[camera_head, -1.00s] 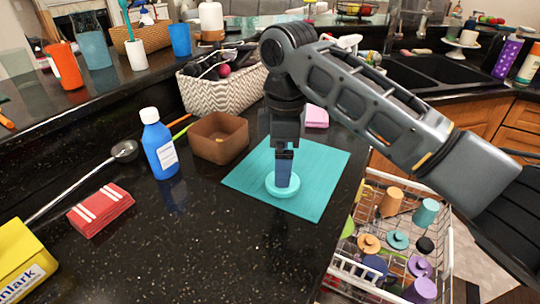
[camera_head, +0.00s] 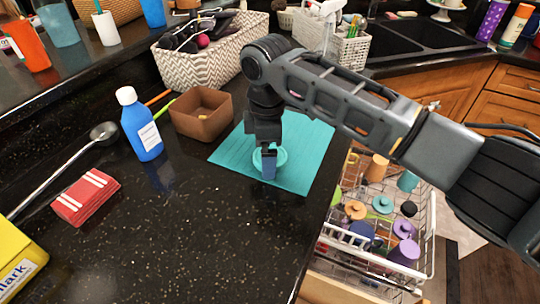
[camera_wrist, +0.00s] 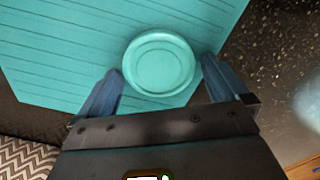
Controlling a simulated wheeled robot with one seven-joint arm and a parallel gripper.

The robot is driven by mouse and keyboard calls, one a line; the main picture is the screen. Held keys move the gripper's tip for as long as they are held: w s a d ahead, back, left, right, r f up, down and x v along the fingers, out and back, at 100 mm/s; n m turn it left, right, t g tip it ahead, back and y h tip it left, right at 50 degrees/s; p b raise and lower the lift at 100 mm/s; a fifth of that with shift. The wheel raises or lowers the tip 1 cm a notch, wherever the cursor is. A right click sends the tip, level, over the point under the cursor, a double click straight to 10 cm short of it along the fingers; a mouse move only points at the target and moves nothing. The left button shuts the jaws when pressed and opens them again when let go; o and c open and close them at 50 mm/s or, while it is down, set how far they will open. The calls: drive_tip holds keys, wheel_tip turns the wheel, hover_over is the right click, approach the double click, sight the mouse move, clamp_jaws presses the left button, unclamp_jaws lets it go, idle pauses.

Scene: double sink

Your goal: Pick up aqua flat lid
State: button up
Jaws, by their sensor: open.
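The aqua flat lid (camera_head: 280,157) is a small round disc lying on a teal mat (camera_head: 311,160) on the dark counter. In the wrist view the lid (camera_wrist: 158,62) lies just beyond and between my fingertips, with a raised ring on its top. My gripper (camera_head: 269,168) points down over the lid and hides part of it in the head view. I cannot tell whether a finger touches the lid or mat.
A brown square bowl (camera_head: 201,113) and a blue bottle (camera_head: 140,124) stand left of the mat. A red packet (camera_head: 86,196) and a ladle (camera_head: 103,132) lie farther left. A dish rack (camera_head: 425,265) sits below the counter edge. The front counter is clear.

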drive_tip(key=shift+c, duration=0.5)
drive_tip(key=c, duration=0.8)
drive_tip(key=shift+r, duration=0.1)
